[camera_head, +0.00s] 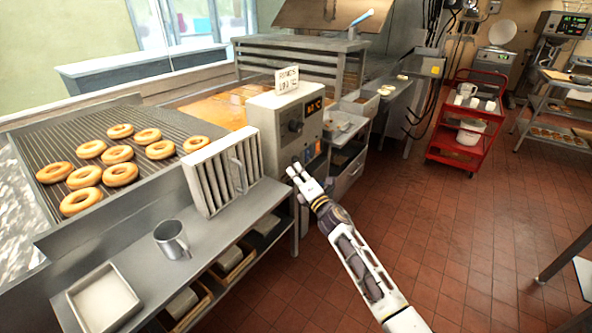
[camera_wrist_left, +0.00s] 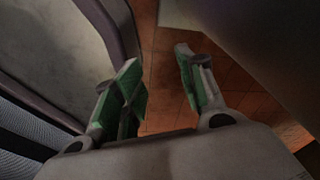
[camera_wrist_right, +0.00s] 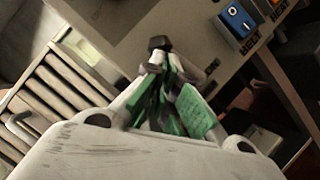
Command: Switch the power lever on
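The grey control box (camera_head: 272,122) stands at the end of the fryer, with a dial and a lit display. My right gripper (camera_head: 294,171) is at the lower front of this box. In the right wrist view, the fingertips of my right gripper (camera_wrist_right: 166,68) are drawn close together, just below a small dark knob (camera_wrist_right: 159,43) that seems to be the power lever's end. Whether they touch it I cannot tell. The lever's position is not clear. My left gripper (camera_wrist_left: 160,80) is open and empty over the floor, and is out of the head view.
A slatted rack (camera_head: 222,172) stands beside the box. A metal mug (camera_head: 171,240) and a white tray (camera_head: 103,299) are on the near bench. Doughnuts (camera_head: 117,154) lie on the grate.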

